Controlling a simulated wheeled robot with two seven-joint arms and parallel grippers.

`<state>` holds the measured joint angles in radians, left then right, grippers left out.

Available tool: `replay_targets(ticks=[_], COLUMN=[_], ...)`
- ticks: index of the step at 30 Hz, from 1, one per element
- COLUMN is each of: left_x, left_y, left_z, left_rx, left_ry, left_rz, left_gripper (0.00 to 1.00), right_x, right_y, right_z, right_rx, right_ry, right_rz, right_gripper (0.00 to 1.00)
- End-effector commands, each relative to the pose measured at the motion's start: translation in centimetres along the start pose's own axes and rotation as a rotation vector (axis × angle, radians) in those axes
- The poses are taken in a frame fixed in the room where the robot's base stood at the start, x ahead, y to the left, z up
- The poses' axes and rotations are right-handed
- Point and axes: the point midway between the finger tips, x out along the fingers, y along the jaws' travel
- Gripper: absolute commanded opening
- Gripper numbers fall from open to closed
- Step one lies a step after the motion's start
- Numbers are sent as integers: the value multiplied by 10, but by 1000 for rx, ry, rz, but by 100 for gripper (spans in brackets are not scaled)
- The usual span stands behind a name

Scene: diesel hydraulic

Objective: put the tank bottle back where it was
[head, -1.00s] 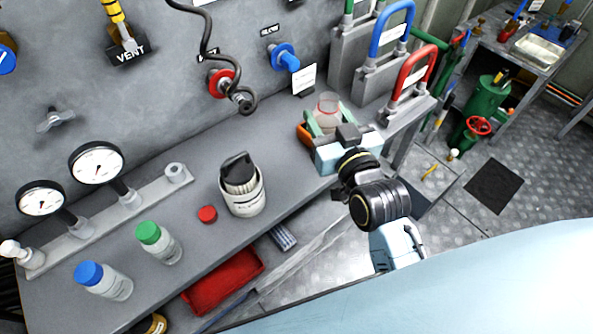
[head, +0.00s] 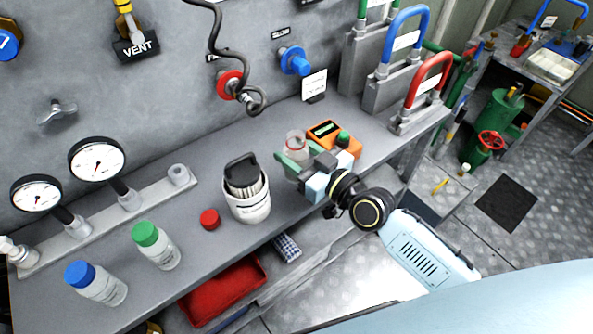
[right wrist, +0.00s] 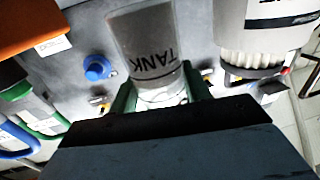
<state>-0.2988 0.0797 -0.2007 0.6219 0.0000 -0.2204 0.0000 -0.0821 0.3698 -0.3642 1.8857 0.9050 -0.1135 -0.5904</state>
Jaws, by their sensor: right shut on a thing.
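The tank bottle (head: 296,143) is a clear bottle without a cap, with a reddish ring near its top. In the right wrist view its "TANK" label (right wrist: 152,62) faces the camera. My right gripper (head: 297,160) is shut on it, with a green finger on each side. It is over the bench, right of the white canister (head: 247,203). I cannot tell whether its base touches the bench. A loose red cap (head: 209,219) lies on the bench left of the canister. My left gripper is not in view.
An orange meter (head: 348,144) sits just right of the held bottle. A green-capped bottle (head: 157,247) and a blue-capped bottle (head: 95,283) stand at the front left. Gauges (head: 97,163) line the back left. A bare bench strip lies around the red cap.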

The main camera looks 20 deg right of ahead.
Motion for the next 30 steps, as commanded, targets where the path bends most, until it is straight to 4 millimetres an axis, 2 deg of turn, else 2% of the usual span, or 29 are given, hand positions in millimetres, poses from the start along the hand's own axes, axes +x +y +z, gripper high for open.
replay_targets(ticks=[9,23,24,28,30], left_x=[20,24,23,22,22], left_y=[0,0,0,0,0], left_z=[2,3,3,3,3], left_rx=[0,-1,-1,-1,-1], left_ry=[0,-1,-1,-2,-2], left_rz=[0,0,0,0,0], left_gripper=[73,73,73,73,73], right_x=[0,0,0,0,0], right_y=[0,0,0,0,0], right_z=[40,46,45,45,45], right_rx=[-2,-1,-1,-1,-1], right_ry=[1,2,1,1,1], right_rz=[0,1,1,1,1], right_gripper=[20,20,53,69,69])
